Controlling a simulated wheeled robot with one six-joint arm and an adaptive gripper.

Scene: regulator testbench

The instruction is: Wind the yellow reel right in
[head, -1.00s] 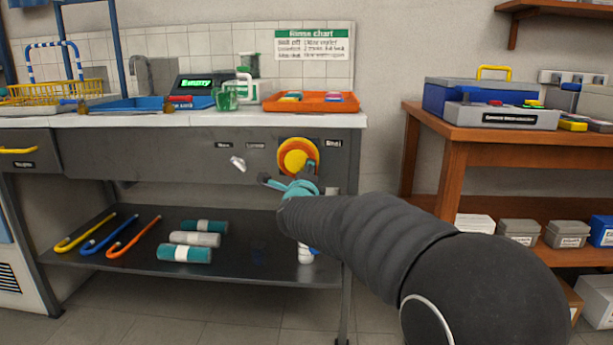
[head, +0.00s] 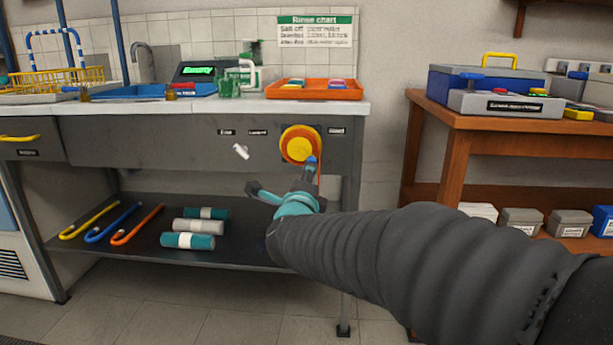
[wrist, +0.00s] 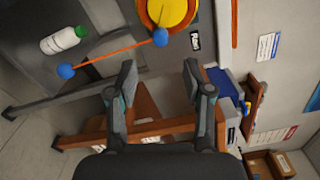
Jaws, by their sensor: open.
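The yellow reel (head: 300,145) with an orange rim is mounted on the grey bench front, under the worktop. It also shows at the top of the wrist view (wrist: 172,8), cut off by the edge. An orange cord (wrist: 112,54) runs near the reel, with a blue ball (wrist: 160,37) close to the rim and another blue ball (wrist: 66,71) at its far end. My gripper (head: 282,178) is below and left of the reel in the head view. In the wrist view its fingers (wrist: 158,72) are wide apart with nothing held between them.
A white handle (head: 240,151) sticks out left of the reel. A white bottle with a green cap (wrist: 64,40) lies near the cord in the wrist view. The lower shelf (head: 130,255) bears canes and rolls. A wooden table (head: 480,135) stands at the right.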

